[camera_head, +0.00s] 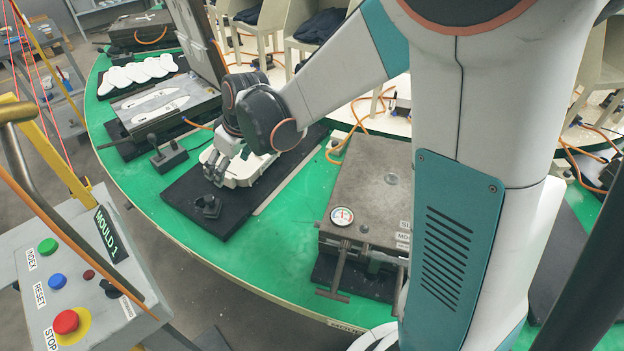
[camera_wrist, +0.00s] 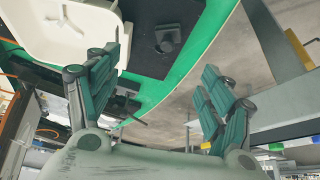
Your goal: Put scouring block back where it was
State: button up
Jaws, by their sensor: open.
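A small dark grey block-like piece (camera_head: 207,206) sits on the black mat (camera_head: 235,222) near its front end. It may be the scouring block, or a holder for it; I cannot tell. It also shows in the wrist view (camera_wrist: 167,38), dark on the dark mat. My gripper (camera_head: 216,172) is open, with nothing seen between its fingers. It is above the mat, just behind the dark piece and by the left end of a white tray (camera_head: 243,172). In the wrist view the fingers (camera_wrist: 160,82) are spread wide, and the left one overlaps the white tray (camera_wrist: 65,35).
A closed grey mould (camera_head: 375,190) with a gauge stands right of the mat. An open mould (camera_head: 165,106) with white insole shapes lies to the left. A button panel (camera_head: 70,285) stands at front left. The green carousel top (camera_head: 240,258) is clear in front.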

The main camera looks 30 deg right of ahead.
jog(key=s+d+r+m+t+h, duration=0.1)
jog(key=s+d+r+m, duration=0.1)
jog(key=s, duration=0.6)
jog(key=s+d+r+m+t, duration=0.1)
jog(key=s+d+r+m, duration=0.1)
jog(key=s+d+r, duration=0.3)
jog(key=s+d+r+m+t+h, duration=0.1)
jog(key=s+d+r+m, duration=0.2)
jog(key=s, duration=0.7)
jog(key=shift+s+d+r+h, duration=0.3)
jog(key=shift+d, duration=0.65)
